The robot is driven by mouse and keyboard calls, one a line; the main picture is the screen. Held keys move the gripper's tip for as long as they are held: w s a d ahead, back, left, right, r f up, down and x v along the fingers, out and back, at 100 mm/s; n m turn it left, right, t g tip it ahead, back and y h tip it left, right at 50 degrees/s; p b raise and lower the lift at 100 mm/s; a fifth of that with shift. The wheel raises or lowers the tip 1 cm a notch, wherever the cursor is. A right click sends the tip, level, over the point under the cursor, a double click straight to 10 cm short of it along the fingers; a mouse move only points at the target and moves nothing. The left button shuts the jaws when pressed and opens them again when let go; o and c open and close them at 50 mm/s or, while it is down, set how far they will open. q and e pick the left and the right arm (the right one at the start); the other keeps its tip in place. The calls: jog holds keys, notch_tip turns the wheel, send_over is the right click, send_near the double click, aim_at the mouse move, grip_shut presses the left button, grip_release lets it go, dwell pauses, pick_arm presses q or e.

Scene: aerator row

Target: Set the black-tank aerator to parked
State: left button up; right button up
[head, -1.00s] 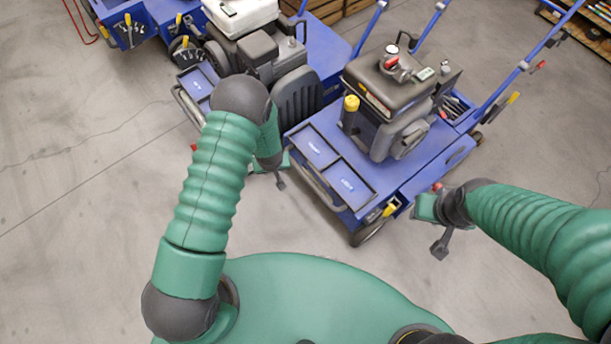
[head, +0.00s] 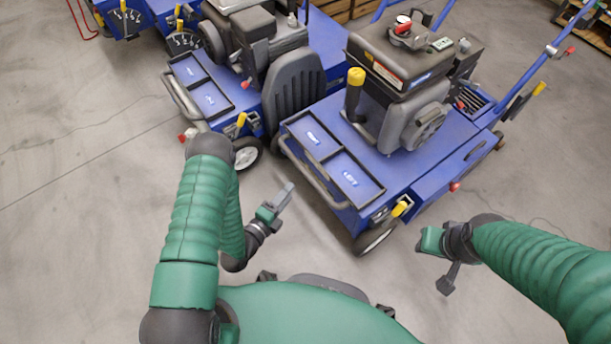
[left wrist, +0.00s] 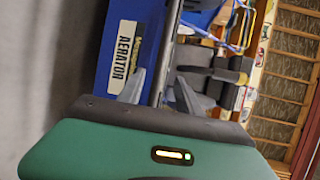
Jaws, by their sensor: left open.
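The black-tank aerator (head: 445,160) is the blue machine right of centre in the head view. Its dark tank (head: 415,62) has a red cap (head: 403,22). A thick yellow-topped lever (head: 355,88) stands upright beside the engine. A smaller yellow handle (head: 401,208) sits at the near lower corner, above a wheel. My left gripper (head: 284,197) is open and empty, left of this aerator's front and apart from it. In the left wrist view, its grey fingers (left wrist: 160,88) are spread before a blue panel labelled AERATOR (left wrist: 122,57). My right gripper (head: 441,262) hangs over the floor; its fingers are unclear.
A second blue aerator (head: 222,100) stands close on the left, with a black seat-like part (head: 295,85) in the narrow gap. Another blue machine (head: 125,20) is at top left. Bare concrete floor (head: 80,180) lies to the left.

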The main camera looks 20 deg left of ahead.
pick_arm(q)
jog(key=b+x, duration=0.4)
jog(key=x, duration=0.7)
jog(key=shift+f+b, duration=0.2)
jog(key=shift+b, duration=0.1)
jog(key=shift+w+d+r, duration=0.1)
jog(key=shift+w, duration=0.15)
jog(key=shift+c, duration=0.3)
grip_shut()
jog(key=shift+s, duration=0.15)
